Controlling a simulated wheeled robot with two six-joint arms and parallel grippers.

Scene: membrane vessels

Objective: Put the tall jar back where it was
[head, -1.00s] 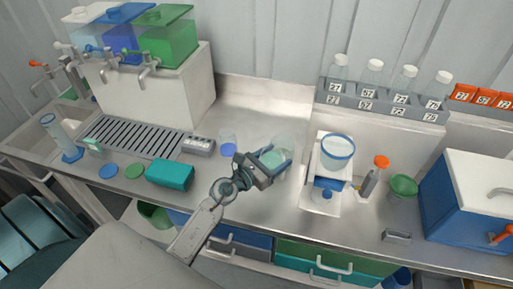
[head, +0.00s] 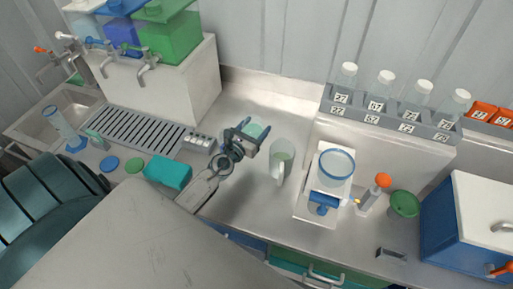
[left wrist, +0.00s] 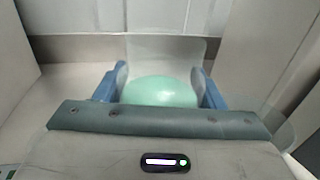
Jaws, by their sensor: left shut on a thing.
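My left gripper (head: 245,137) is shut on a clear jar (head: 257,130) with pale green contents, over the bench left of the balance. In the left wrist view, the jar (left wrist: 160,60) stands between my two blue fingers (left wrist: 160,85), its green surface (left wrist: 160,91) low in the picture. The gripper hides part of the jar, and I cannot tell whether its base touches the bench. A clear jug (head: 280,162) with a handle and a little green liquid stands right of the gripper, apart from it. My right gripper is not in view.
A balance (head: 322,190) carries a blue-rimmed dish (head: 337,167). A teal box (head: 168,173) lies left of my arm. A rack (head: 392,124) of capped bottles stands behind. The bench behind the jug is clear.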

